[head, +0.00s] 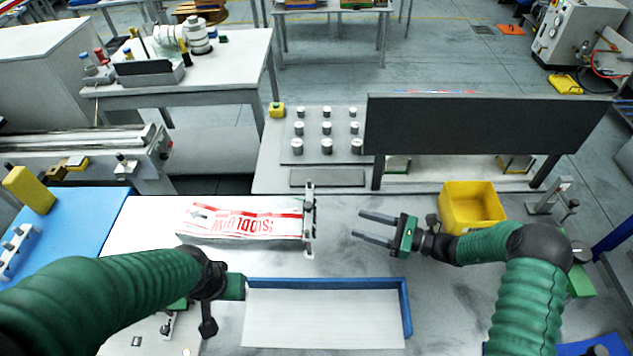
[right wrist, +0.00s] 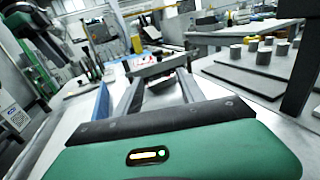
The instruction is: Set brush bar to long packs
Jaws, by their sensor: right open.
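The brush bar (head: 309,215) is an upright grey metal bar standing at the right end of a white pack with red print (head: 240,218), on the pale worktop. My right gripper (head: 361,226) is open and empty, its two fingers pointing left at the bar with a clear gap between. In the right wrist view its fingers (right wrist: 157,92) are spread, and a dark bar-like part shows beyond them, too small to identify surely. My left gripper (head: 234,287) is low in front of the pack, above the left end of the blue-edged tray; its fingers are hidden.
The blue-edged white tray (head: 408,308) lies at the front. A yellow bin (head: 471,205) stands just behind my right forearm. A black panel (head: 480,125) and a plate with several grey knobs (head: 327,170) stand at the back.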

